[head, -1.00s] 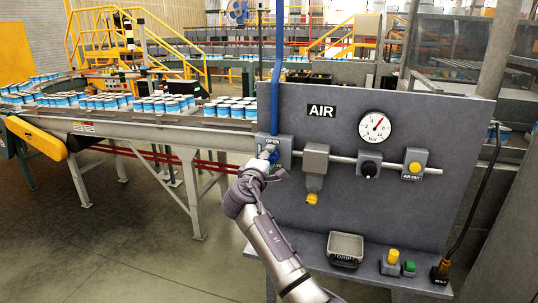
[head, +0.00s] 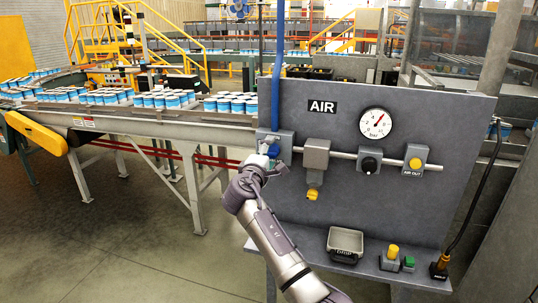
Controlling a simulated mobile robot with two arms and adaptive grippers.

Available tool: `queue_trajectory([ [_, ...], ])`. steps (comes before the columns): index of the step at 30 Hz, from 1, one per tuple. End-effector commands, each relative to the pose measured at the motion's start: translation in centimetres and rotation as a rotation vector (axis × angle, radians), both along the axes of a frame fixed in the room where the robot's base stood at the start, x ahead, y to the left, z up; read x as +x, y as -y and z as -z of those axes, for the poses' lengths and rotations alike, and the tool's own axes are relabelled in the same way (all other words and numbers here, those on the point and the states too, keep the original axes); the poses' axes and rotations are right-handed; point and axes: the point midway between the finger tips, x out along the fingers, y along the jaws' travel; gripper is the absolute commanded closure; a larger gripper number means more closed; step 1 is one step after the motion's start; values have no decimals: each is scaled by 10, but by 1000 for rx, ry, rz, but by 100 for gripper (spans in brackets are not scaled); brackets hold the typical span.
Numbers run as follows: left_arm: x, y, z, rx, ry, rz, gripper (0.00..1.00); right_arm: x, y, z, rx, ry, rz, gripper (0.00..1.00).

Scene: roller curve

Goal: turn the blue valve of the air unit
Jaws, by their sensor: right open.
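The air unit (head: 345,200) is a grey upright panel marked AIR. Its blue valve (head: 273,151) sits at the panel's left side, on a grey block below a blue pipe and under a small label. My right gripper (head: 272,161) is at the valve, its fingers open and just in front of and below the blue handle. The fingers hide part of the handle, and I cannot tell whether they touch it. My left gripper is not in view.
The panel also carries a gauge (head: 376,124), a black knob (head: 369,165) and a yellow button (head: 415,163). A drip tray (head: 345,240) stands on the ledge below. A conveyor (head: 150,122) with blue and white cans runs at left. The floor at front left is clear.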

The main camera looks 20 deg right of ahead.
Motion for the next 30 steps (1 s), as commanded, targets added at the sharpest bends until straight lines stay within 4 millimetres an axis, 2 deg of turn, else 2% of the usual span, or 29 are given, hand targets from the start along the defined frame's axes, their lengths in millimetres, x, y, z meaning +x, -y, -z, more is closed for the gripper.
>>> queue_trajectory([
  [8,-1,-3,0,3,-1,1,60,-8,-7,1,1,0,-2,31],
  [21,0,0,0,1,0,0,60,-80,-55,2,3,-1,-3,31],
  [25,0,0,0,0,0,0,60,-93,-63,1,1,0,-1,31],
  [30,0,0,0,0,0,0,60,-99,-68,1,1,-1,0,31],
])
